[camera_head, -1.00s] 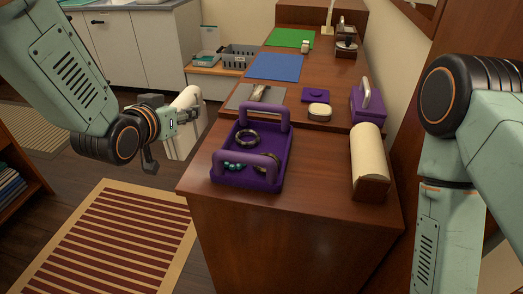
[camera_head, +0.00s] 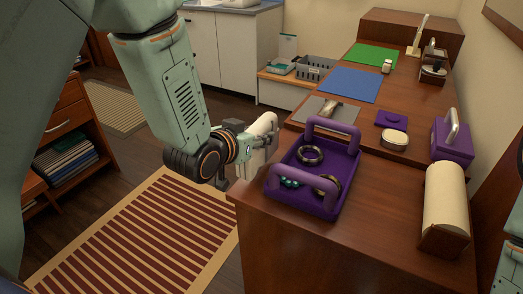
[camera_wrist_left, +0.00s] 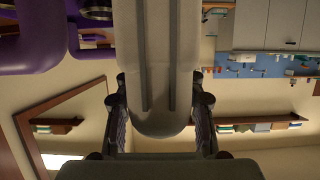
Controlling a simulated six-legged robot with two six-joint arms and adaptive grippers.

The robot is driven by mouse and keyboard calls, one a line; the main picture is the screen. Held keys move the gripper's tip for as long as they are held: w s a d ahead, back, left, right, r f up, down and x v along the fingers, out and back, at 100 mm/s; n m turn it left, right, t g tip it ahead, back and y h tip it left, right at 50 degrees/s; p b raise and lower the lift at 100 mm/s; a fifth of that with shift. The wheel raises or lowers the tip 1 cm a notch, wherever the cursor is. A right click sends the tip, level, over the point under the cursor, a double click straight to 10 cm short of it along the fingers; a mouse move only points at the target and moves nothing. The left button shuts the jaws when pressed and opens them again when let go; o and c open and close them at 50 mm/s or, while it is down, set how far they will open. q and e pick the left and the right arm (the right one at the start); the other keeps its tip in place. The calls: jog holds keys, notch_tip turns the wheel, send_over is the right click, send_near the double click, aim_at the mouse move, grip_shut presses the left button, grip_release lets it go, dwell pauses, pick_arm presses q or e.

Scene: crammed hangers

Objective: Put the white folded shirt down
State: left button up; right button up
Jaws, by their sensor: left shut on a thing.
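My right gripper is not in view; only a piece of my right arm shows at the right edge.
A purple tray (camera_head: 271,179) with bracelets stands on the brown counter (camera_head: 385,215). A white roll (camera_head: 445,195) and a purple box (camera_head: 452,143) are to its right. Blue (camera_head: 350,85) and green (camera_head: 373,56) mats lie farther back. A cabinet (camera_head: 65,130) holding folded cloths stands at left.

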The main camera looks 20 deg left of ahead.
pick_arm(q)
jog(key=f, duration=0.1)
jog(key=f+b, duration=0.1)
jog(key=f, duration=0.1)
jog(key=shift+s, duration=0.35)
jog(key=shift+w+f, duration=0.25)
jog(key=shift+w, duration=0.15)
jog(key=shift+s, duration=0.3)
jog(key=o, duration=1.2)
jog(key=shift+w+f, duration=0.15)
jog(key=shift+w, duration=0.05)
jog(key=shift+o, duration=0.2)
jog(key=shift+s, duration=0.15)
